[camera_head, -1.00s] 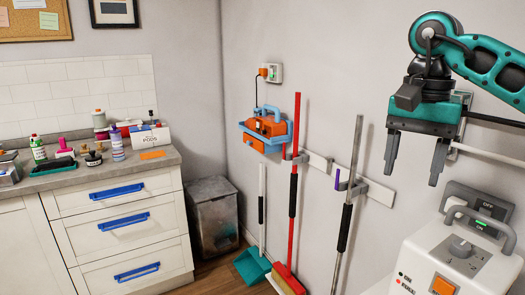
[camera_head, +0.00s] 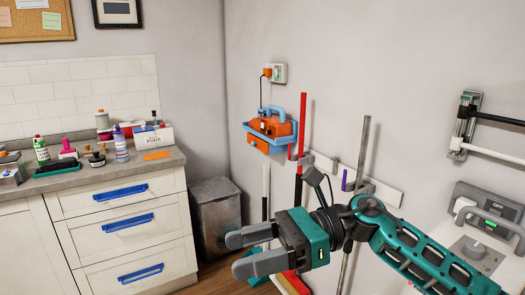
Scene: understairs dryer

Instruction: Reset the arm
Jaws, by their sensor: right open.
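My right gripper (camera_head: 237,255) is teal and black with two grey fingers. It points left in the lower middle of the view, fingers apart and nothing between them. Its arm comes in from the lower right corner. The gripper and arm hide the lower parts of the red-handled broom (camera_head: 301,125) and the grey-handled tool (camera_head: 363,145) on the wall. My left gripper is not in view.
A white machine (camera_head: 477,279) stands at the lower right, partly behind my arm. A grey bin (camera_head: 215,215) stands beside the drawer cabinet (camera_head: 125,205). An orange and blue box (camera_head: 270,130) hangs on the wall.

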